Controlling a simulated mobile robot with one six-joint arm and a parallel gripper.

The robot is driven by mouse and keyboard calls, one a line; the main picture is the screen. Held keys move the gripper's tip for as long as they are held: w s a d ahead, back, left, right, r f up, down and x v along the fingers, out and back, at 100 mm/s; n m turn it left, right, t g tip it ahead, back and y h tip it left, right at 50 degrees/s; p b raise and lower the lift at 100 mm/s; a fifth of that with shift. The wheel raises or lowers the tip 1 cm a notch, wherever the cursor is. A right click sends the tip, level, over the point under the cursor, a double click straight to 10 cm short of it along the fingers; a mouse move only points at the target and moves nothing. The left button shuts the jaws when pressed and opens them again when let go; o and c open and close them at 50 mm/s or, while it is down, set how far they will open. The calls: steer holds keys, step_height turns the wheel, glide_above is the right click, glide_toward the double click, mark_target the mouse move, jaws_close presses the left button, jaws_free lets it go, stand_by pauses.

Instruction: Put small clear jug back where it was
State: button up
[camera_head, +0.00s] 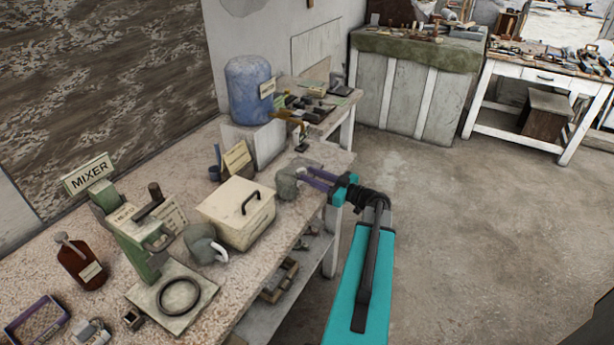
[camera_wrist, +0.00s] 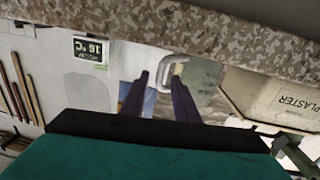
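A small clear jug (camera_head: 287,184) stands on the speckled bench near its front edge, right of the cream plaster box (camera_head: 236,214). It looks grey-green and see-through. In the wrist view, which looks upside down, its body (camera_wrist: 203,76) and pale loop handle (camera_wrist: 166,68) show. My gripper (camera_head: 308,177) reaches in from the right at the jug's handle side. Its purple fingers (camera_wrist: 159,76) are apart, with part of the handle between or just beyond their tips; contact is not clear. A second grey jug with a white handle (camera_head: 204,244) stands left of the box.
The bench (camera_head: 335,158) also holds a mixer stand (camera_head: 138,236), a brown bottle (camera_head: 80,262), a ring on a plate (camera_head: 180,294) and a blue drum (camera_head: 249,90). A small sign (camera_head: 237,158) stands behind the box. The floor to the right is open.

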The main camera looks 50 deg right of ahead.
steer(key=s+d+b, duration=0.1)
steer(key=s+b, duration=0.1)
steer(key=s, duration=0.7)
steer(key=shift+s+d, duration=0.15)
steer(key=shift+d, duration=0.05)
stand_by(0.6)
